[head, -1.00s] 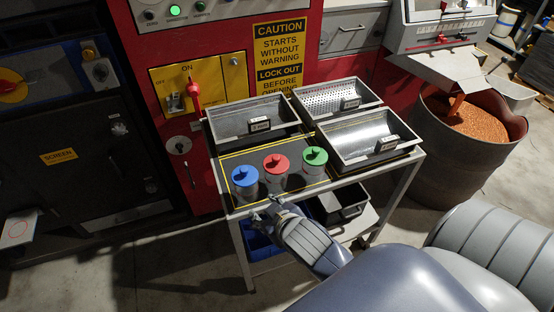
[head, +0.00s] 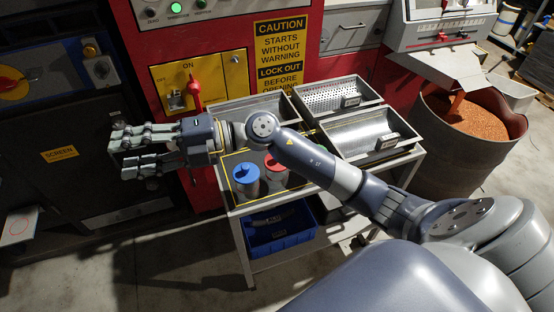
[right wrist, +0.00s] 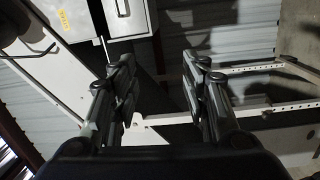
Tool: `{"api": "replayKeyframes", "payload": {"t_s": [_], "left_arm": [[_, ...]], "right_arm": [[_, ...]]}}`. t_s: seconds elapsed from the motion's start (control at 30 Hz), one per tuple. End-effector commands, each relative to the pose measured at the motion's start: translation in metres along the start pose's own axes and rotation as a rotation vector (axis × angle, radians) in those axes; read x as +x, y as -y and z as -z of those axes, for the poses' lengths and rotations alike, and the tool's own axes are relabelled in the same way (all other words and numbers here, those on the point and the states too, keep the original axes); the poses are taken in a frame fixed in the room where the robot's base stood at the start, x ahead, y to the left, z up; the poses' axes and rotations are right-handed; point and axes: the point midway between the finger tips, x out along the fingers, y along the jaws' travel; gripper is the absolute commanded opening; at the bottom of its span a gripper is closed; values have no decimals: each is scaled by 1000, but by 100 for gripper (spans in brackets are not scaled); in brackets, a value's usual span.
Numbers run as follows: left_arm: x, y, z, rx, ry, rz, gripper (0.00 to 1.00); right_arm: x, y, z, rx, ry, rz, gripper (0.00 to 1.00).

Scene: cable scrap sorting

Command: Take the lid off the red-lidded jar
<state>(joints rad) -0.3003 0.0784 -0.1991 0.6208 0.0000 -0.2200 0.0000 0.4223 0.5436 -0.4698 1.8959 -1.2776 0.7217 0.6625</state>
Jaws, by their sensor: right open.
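The red-lidded jar (head: 275,180) stands on the near part of the cart top, and its red lid is partly covered by my right forearm. The lid appears to sit on the jar. The blue-lidded jar (head: 245,182) stands upright just left of it. My left gripper is not in view.
Metal trays (head: 365,137) fill the back and right of the cart (head: 236,225). A blue bin (head: 283,232) is on the lower shelf. The red machine panel (head: 225,30) with a red-handled switch (head: 194,88) stands close behind. A drum of granules (head: 475,125) is at right.

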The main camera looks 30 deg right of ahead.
Motion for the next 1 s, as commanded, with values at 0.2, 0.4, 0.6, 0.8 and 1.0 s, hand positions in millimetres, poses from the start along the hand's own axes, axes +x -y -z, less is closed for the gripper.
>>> {"api": "replayKeyframes", "payload": {"t_s": [0.2,0.4,0.6,0.8,1.0], "left_arm": [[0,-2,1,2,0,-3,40],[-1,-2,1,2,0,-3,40],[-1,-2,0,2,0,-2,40],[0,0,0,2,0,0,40],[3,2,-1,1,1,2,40]], "right_arm": [[-48,71,-29,-123,-100,559,42],[-153,101,-81,-98,-15,1089,42],[-253,85,-111,13,145,1454,42],[-295,74,-116,85,226,1591,42],[-299,99,-117,94,229,1602,42]]}}
